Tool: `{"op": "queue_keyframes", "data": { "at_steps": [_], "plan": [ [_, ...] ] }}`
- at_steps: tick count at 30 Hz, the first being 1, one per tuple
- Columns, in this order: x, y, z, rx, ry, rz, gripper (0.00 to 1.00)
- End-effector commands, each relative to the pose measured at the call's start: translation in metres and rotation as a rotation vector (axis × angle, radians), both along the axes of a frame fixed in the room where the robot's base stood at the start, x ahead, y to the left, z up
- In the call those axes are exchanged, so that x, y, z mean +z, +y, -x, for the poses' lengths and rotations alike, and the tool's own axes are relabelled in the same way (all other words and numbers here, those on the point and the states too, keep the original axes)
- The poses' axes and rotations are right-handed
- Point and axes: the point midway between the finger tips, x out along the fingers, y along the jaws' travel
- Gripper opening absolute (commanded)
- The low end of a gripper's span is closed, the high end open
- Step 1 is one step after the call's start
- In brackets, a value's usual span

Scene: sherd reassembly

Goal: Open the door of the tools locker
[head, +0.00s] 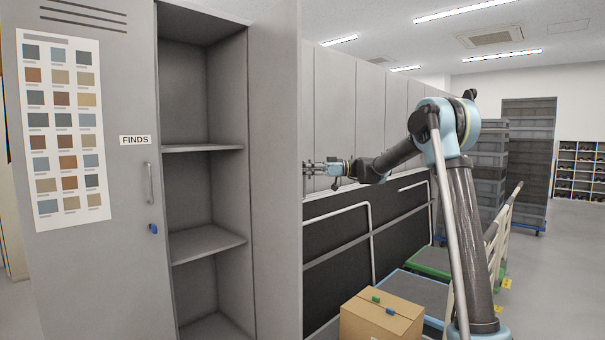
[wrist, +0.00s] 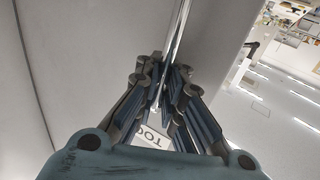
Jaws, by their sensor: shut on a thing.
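The tools locker door (head: 276,170) stands swung open, its inner face towards the head camera, beside an open compartment with shelves (head: 205,148). My gripper (head: 310,170) reaches in from the right, on the far side of the door's free edge, so its fingertips are partly hidden in the head view. In the wrist view my gripper (wrist: 162,100) is shut around a shiny bar handle (wrist: 181,22) on the grey door face. A white label reading "TOO" (wrist: 152,138) shows between the fingers, partly covered.
A shut door labelled FINDS (head: 135,140) is at left, with a colour chart (head: 63,130) and its own handle (head: 149,183). A cardboard box (head: 380,318) and carts (head: 425,262) stand below my arm at right. Stacked grey crates (head: 490,160) stand farther back. Open floor lies at far right.

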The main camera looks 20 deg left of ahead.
Motion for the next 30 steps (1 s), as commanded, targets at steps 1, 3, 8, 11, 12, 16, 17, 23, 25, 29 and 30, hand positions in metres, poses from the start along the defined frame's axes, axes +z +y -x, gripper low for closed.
{"op": "queue_keyframes", "data": {
  "at_steps": [1,3,8,11,12,16,17,23,25,29,30],
  "plan": [
    [-0.002,-0.001,0.002,0.004,-0.001,0.003,0.00],
    [-0.002,-0.001,0.002,0.004,-0.001,0.003,0.00],
    [-0.002,-0.001,0.003,0.005,-0.001,0.004,0.00],
    [-0.002,0.000,0.003,0.006,-0.001,0.004,0.29],
    [-0.002,0.000,0.003,0.006,-0.001,0.003,0.29],
    [-0.001,0.002,0.003,0.006,-0.001,0.003,0.29],
    [-0.001,0.002,0.003,0.006,-0.001,0.003,0.29],
    [-0.001,0.000,0.002,0.005,-0.001,0.002,0.29],
    [-0.001,-0.005,0.000,0.005,-0.001,0.002,0.29],
    [-0.001,-0.022,-0.007,0.004,-0.001,0.002,0.29],
    [-0.001,-0.029,-0.010,0.004,-0.001,0.002,0.29]
  ]
}}
